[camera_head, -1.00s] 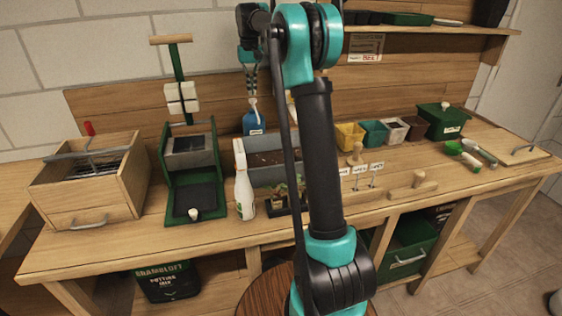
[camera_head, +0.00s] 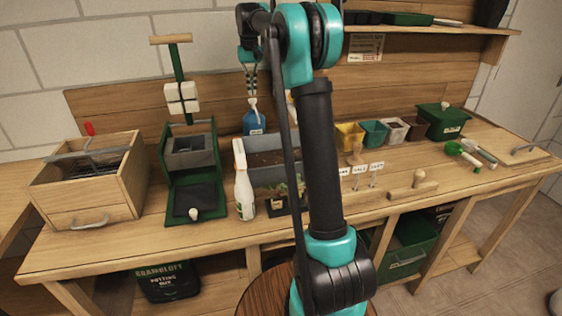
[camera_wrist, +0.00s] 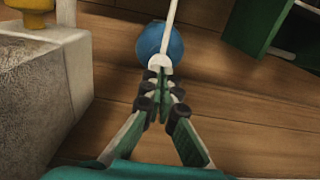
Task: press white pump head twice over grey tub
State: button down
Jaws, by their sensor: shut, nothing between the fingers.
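The blue pump bottle (camera_head: 254,122) stands at the back of the bench behind the grey tub (camera_head: 280,175), which holds dark soil. Its white pump head (camera_head: 252,102) is on top, right under my gripper (camera_head: 252,92). In the wrist view the white pump head (camera_wrist: 160,62) and its long spout lie over the round blue bottle (camera_wrist: 161,42). My gripper (camera_wrist: 163,78) is shut, its fingertips together at the near edge of the head. I cannot tell whether they touch it. My arm hides part of the tub.
A green-framed press (camera_head: 195,190) stands left of the bottle, with a wooden box (camera_head: 95,185) farther left. A white bottle (camera_head: 243,194) stands before the tub. Small pots (camera_head: 374,132) stand to the right. A grey rough-walled thing (camera_wrist: 35,110) is close on the left in the wrist view.

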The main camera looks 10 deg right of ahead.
aim_at(252, 99)
jog(key=shift+f, duration=0.1)
jog(key=shift+f, duration=1.5)
jog(key=shift+r, duration=1.6)
jog(key=shift+f, duration=0.15)
jog(key=shift+f, duration=1.45)
jog(key=shift+r, duration=1.6)
